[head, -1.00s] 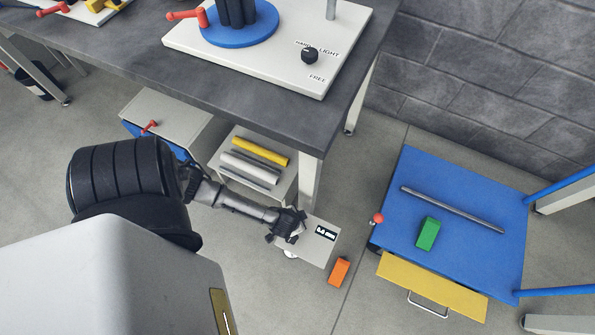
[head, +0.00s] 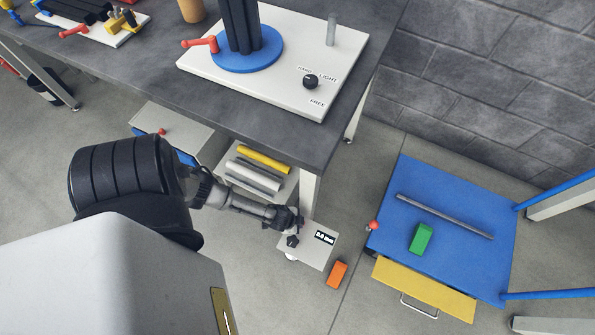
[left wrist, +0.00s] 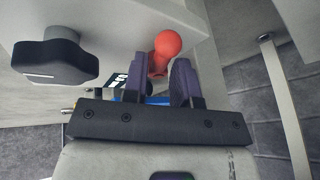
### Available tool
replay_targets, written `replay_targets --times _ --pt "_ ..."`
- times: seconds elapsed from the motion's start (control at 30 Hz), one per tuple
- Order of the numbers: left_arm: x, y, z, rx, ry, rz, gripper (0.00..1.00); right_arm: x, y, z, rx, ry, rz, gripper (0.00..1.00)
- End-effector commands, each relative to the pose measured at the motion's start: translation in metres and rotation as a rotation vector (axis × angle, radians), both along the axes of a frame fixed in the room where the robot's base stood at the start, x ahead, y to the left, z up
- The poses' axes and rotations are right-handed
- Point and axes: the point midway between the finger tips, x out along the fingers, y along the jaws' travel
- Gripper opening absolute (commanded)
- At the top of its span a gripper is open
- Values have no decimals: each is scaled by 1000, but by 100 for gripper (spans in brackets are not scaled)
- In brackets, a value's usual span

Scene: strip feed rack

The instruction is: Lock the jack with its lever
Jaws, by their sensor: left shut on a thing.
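The jack is a grey box (head: 312,256) with a small display (head: 325,237), standing low by the table leg. My left gripper (head: 287,217) is at its upper left edge in the head view. In the left wrist view, the lever's red ball knob (left wrist: 166,43) sits at the fingertips of my left gripper (left wrist: 161,72), which is shut on it. A black knob (left wrist: 52,62) on the jack lies to the left there. The jack's display (left wrist: 117,83) is partly hidden behind the fingers. The lever's shaft is hidden. My right gripper is not in view.
An orange block (head: 337,274) lies on the floor right of the jack. A blue platform (head: 470,265) with a green block (head: 420,238) and a grey bar (head: 445,215) stands further right. A shelf with yellow and grey bars (head: 264,160) is under the dark table (head: 300,135).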

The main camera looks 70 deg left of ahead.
Motion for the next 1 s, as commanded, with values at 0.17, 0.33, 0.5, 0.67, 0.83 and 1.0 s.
replay_targets --times 0.17,0.33,0.5,0.67,0.83,1.0 --pt "0 1 0 0 0 -48 2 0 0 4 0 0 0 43" --pt "0 1 0 1 2 -66 2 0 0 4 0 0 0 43" --pt "0 1 -1 0 1 -67 2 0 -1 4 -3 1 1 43" --pt "0 1 -1 0 2 -66 2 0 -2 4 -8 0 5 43" --pt "0 1 -1 1 2 -66 40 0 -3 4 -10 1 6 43" --pt "0 1 0 0 1 -66 42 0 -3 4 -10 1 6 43"
